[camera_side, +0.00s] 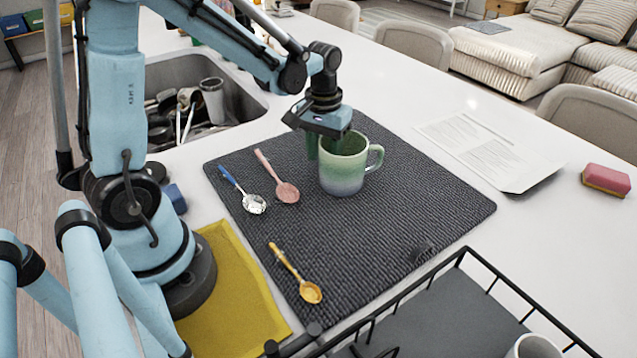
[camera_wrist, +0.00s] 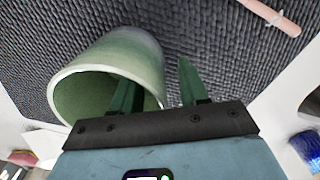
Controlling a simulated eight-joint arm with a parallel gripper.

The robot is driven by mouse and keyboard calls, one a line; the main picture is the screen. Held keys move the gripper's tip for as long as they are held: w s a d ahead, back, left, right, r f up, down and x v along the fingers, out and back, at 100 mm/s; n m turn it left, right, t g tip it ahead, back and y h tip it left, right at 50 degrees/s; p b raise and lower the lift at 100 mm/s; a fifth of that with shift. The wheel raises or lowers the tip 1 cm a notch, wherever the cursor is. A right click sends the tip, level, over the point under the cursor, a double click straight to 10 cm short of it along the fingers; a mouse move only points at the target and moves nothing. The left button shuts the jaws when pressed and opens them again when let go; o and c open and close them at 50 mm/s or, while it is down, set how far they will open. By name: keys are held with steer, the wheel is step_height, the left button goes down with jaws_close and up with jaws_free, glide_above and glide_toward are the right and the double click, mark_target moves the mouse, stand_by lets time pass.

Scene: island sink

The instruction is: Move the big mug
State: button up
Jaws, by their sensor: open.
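The big mug (camera_side: 343,172) is green at the top and fades to grey-blue at the base. It stands upright on the dark mat (camera_side: 420,200), with its handle pointing right in the side view. My gripper (camera_side: 324,147) is at the mug's left rim, pointing down. In the wrist view the mug (camera_wrist: 125,60) lies between and under the fingers. My gripper (camera_wrist: 158,85) is open there, with one finger inside the mug's mouth and the other outside its wall. A gap shows between the outer finger and the wall.
Pink (camera_side: 287,191), blue-handled (camera_side: 254,204) and yellow (camera_side: 310,292) spoons lie on the mat. A black wire rack (camera_side: 465,252) stands at the front right. The sink (camera_side: 235,85) is behind left. Papers (camera_side: 490,150) and a sponge (camera_side: 606,180) lie right. The mat's right side is mostly clear.

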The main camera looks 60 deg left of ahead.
steer(key=shift+r, duration=0.1)
step_height(320, 180, up, 12)
steer(key=shift+a, duration=0.1)
stand_by(0.6)
steer(key=shift+s, duration=0.1)
steer(key=shift+s+d, duration=0.15)
steer(key=shift+d, duration=0.1)
steer(key=s+d+f+m+t, duration=0.2)
steer(key=s+d+m+t, duration=0.3)
steer(key=s+d+t, duration=0.1)
steer(key=shift+d+f+t, duration=0.25)
steer(key=shift+f+t, duration=0.15)
steer(key=shift+t, duration=0.2)
